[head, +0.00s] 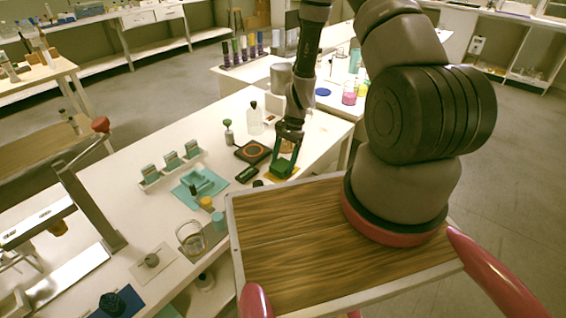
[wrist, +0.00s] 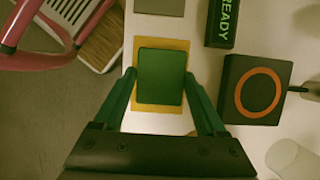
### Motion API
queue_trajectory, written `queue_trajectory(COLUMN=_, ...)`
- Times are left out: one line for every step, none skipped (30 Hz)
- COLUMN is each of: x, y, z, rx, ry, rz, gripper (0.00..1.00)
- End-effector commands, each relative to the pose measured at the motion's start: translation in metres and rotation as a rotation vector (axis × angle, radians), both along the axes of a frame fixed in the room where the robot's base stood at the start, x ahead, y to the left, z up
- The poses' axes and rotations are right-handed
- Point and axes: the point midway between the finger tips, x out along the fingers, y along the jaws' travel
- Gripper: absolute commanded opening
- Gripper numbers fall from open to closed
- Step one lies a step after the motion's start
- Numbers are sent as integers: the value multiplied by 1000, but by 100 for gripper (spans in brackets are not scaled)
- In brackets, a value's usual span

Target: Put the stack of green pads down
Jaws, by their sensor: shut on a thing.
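The stack of green pads (wrist: 161,77) is between the two fingers of my gripper (wrist: 161,84), which is shut on it. In the wrist view the top pad shows as a dark green rounded rectangle. A yellow mat (wrist: 146,122) shows around the stack from above. In the head view my gripper (head: 284,160) is over the mat (head: 291,173), near the table's right edge. I cannot tell whether the stack touches the mat.
A black device with an orange ring (wrist: 232,90) stands right of the gripper. A dark READY display (wrist: 222,22) and a grey square (wrist: 160,6) lie beyond. In the head view, a teal tray (head: 184,192) and a white rack (head: 150,184) stand to the left.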

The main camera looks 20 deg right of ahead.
Motion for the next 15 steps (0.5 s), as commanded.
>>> queue_trajectory(x=1, y=0, z=-2, rx=0, ry=-1, rz=0, gripper=13)
queue_trajectory(x=1, y=0, z=-3, rx=0, ry=-1, rz=0, gripper=13)
queue_trajectory(x=1, y=0, z=-3, rx=0, ry=-2, rz=0, gripper=13)
queue_trajectory(x=1, y=0, z=-3, rx=0, ry=-2, rz=0, gripper=13)
queue_trajectory(x=1, y=0, z=-3, rx=0, ry=-2, rz=1, gripper=13)
queue_trajectory(x=1, y=0, z=-3, rx=0, ry=-2, rz=1, gripper=13)
queue_trajectory(x=1, y=0, z=-3, rx=0, ry=-2, rz=1, gripper=13)
queue_trajectory(x=1, y=0, z=-3, rx=0, ry=-2, rz=1, gripper=13)
queue_trajectory(x=0, y=0, z=-3, rx=0, ry=-2, rz=1, gripper=13)
queue_trajectory(x=0, y=0, z=-4, rx=0, ry=-2, rz=1, gripper=13)
queue_trajectory(x=0, y=0, z=-5, rx=0, ry=-2, rz=1, gripper=13)
queue_trajectory(x=0, y=0, z=-6, rx=0, ry=-2, rz=1, gripper=78)
queue_trajectory(x=0, y=0, z=-5, rx=0, ry=-2, rz=1, gripper=89)
queue_trajectory(x=0, y=0, z=-5, rx=0, ry=-2, rz=1, gripper=100)
queue_trajectory(x=0, y=0, z=-5, rx=0, ry=-2, rz=1, gripper=100)
